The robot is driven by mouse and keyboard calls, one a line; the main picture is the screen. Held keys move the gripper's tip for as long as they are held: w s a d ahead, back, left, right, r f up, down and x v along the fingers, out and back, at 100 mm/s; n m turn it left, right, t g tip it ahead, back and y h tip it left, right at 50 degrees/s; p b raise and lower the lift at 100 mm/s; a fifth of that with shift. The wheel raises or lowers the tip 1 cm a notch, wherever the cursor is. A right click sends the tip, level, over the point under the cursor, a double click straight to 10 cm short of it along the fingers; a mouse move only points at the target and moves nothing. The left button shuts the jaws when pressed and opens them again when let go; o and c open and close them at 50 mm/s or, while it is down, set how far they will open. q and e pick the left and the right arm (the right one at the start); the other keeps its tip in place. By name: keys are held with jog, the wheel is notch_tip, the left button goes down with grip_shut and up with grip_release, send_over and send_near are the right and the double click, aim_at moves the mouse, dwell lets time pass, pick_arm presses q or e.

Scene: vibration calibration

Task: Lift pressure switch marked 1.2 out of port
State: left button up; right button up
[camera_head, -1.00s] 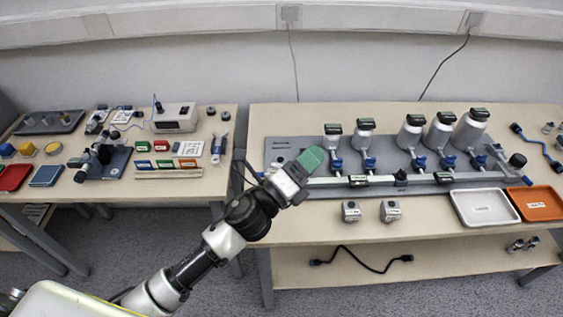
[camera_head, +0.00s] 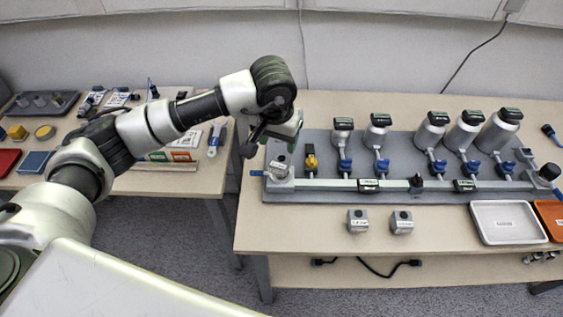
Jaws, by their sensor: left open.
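My left gripper (camera_head: 284,133) is at the left end of the manifold board (camera_head: 330,195). Its green-tipped jaws are open and point down. A grey block-shaped switch (camera_head: 280,170) with a white label sits at the left end of the manifold rail, just below the gripper; its top is partly hidden. Two similar grey switches stand on the bench in front of the board, a left one (camera_head: 358,220) and a right one (camera_head: 402,222). The labels are too small to read, so I cannot tell which is marked 1.2. My right gripper is out of view.
Several metal canisters with dark caps, such as one (camera_head: 342,132), stand along the board behind blue valves. A yellow valve (camera_head: 311,160) is close to the gripper's right. A white tray (camera_head: 508,222) and an orange tray (camera_head: 549,216) are at the right.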

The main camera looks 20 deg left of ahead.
aim_at(280, 162)
pick_arm(q)
jog(key=f, duration=0.3)
jog(key=shift+w+f, duration=0.2)
jog(key=shift+f, duration=0.15)
notch_tip(280, 162, down, 5)
jog(key=shift+s+d+r+p, duration=0.1)
jog(key=shift+d+p, duration=0.05)
jog(key=shift+p, duration=0.5)
jog(key=shift+f, duration=0.4)
jog(key=shift+c, duration=0.4)
jog(key=c, duration=0.7)
